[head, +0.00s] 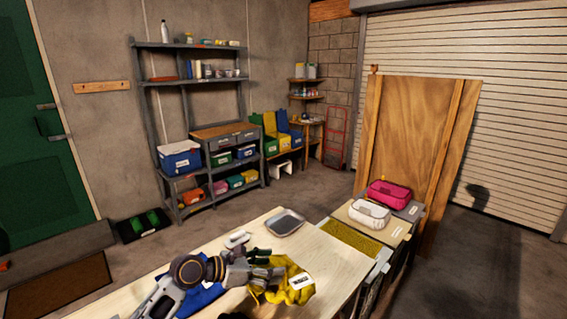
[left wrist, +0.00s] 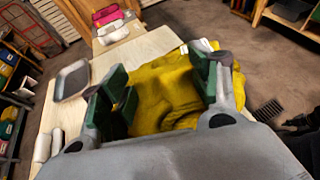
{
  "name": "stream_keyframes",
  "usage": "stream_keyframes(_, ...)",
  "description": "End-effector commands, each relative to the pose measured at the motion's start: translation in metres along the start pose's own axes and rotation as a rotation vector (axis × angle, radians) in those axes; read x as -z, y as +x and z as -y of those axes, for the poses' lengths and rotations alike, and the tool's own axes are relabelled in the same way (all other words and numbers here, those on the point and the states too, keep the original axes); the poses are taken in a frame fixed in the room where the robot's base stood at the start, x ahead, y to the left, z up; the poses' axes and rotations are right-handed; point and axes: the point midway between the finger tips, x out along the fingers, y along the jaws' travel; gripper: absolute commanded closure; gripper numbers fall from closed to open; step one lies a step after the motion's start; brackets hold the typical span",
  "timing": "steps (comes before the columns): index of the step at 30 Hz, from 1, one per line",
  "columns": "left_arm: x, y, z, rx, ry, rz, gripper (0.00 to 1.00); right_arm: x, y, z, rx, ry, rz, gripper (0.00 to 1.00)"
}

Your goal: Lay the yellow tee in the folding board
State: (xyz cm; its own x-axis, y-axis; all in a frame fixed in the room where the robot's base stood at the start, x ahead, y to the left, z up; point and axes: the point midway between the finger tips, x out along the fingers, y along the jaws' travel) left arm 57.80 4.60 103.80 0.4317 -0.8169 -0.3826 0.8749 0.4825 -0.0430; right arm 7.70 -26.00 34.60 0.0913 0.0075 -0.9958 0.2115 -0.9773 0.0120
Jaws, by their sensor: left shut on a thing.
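The yellow tee (head: 272,294) lies crumpled on the pale wooden table (head: 325,262), near its front edge, with a white label patch on it. My left gripper (head: 268,272) reaches in from the left and is shut on the tee. In the left wrist view the tee (left wrist: 170,88) bunches between the green-padded fingers (left wrist: 160,75) and spreads beyond them. A blue cloth (head: 203,299) lies partly hidden under my left arm. I cannot make out a folding board for certain. My right gripper is not in view.
A grey tray (head: 286,223) and a white object (head: 237,239) sit on the table behind the tee. Bare tabletop shows between tray and mat.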

Motion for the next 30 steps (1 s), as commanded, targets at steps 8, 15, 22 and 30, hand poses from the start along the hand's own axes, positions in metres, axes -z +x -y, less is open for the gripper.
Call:
stream_keyframes(8,-0.037,-0.029,0.013,0.083,0.041,0.001,0.86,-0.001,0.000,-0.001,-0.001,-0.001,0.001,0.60)
stream_keyframes(15,-0.062,-0.079,0.003,0.070,0.030,-0.003,0.86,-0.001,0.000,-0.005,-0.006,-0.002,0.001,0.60)
stream_keyframes(22,-0.058,-0.121,-0.008,0.023,0.008,-0.002,0.86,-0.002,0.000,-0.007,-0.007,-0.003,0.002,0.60)
stream_keyframes(30,-0.039,-0.156,-0.017,-0.039,-0.019,0.001,0.86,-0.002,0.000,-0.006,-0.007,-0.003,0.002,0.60)
